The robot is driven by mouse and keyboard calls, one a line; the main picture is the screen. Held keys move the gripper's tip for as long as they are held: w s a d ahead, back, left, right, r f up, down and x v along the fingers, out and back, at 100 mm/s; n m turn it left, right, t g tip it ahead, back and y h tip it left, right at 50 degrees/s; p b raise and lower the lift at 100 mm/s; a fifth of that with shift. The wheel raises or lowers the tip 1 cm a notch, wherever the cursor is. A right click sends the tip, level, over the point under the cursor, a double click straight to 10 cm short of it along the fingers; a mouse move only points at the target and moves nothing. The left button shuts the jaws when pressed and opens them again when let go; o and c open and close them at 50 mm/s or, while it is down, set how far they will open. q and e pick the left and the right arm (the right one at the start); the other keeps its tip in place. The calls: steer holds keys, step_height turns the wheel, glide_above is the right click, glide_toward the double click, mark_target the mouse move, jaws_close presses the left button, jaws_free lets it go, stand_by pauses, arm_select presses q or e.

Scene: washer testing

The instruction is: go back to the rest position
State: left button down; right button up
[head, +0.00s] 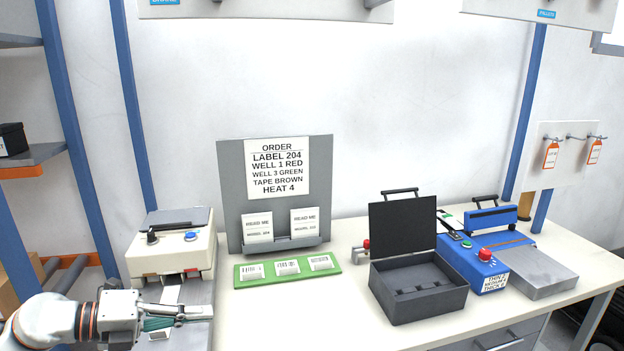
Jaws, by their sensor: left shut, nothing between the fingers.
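My left gripper (190,311) is at the lower left, at the end of my white and grey arm. Its fingers are shut with nothing between them, and they point right. It is in front of the cream machine (172,249) with a blue button, over the grey plate and white strip at that machine's front. My right gripper does not show in the head view.
A green mat (243,281) with several labels lies mid-table before a grey order board (232,165). An open dark case (430,301) and a blue machine (466,262) stand at right. Bare tabletop (300,325) lies at front centre. Blue posts (132,100) rise behind.

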arm_select(q)
steer(key=s+d+n+t+h, duration=0.2)
steer(key=d+n+h, duration=0.1)
steer(key=d+n, duration=0.1)
steer(key=s+a+f+n+t+y, duration=0.2)
steer(key=f+n+t+y, duration=0.25)
steer(key=f+n, duration=0.4)
steer(key=s+a+f+n+t+y, duration=0.1)
steer(key=a+f+n+t+y, duration=0.1)
steer(key=f+n+t+y, duration=0.45)
steer(key=s+d+f+n+g+y, duration=0.1)
steer(key=s+f+n+g, duration=0.3)
steer(key=s+f, duration=0.3)
steer(key=s+f+n+g+y, duration=0.1)
steer(key=s+f+n+g, duration=0.4)
steer(key=f, duration=0.6)
steer(key=s+n, duration=0.1)
steer(key=s, duration=0.1)
steer(key=shift+s+d+f+n, duration=0.3)
steer(key=shift+d+f, duration=0.1)
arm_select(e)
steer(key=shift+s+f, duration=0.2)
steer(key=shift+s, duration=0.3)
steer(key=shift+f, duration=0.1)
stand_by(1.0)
